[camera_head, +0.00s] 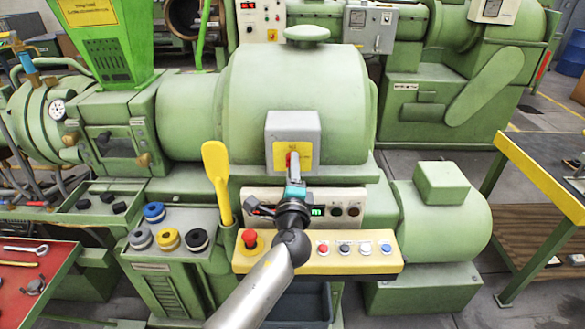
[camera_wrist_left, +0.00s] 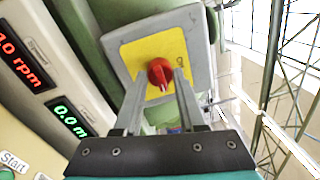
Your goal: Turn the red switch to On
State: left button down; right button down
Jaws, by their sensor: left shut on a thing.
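The red switch (camera_wrist_left: 160,73) sits on a yellow plate (camera_wrist_left: 134,54) on a grey box (camera_head: 306,128) fixed to the green extruder. In the head view the switch (camera_head: 291,158) is partly hidden behind my gripper. My left gripper (camera_head: 292,165) reaches up to it from below. In the left wrist view its two fingers (camera_wrist_left: 157,90) are on either side of the red knob, shut on it. My right gripper is not in view.
Below the switch are a panel with a green display (camera_head: 317,211) and a yellow-edged button panel (camera_head: 345,262) with a red stop button (camera_head: 249,238). A workbench (camera_head: 545,170) is at right, a red tray (camera_head: 30,275) at left.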

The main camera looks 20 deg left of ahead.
pick_arm(q)
jog(key=shift+r, duration=0.1)
jog(key=shift+c, duration=2.4)
grip_release()
jog(key=shift+s, duration=0.15)
jog(key=b+v, duration=0.1)
jog(key=v, duration=1.4)
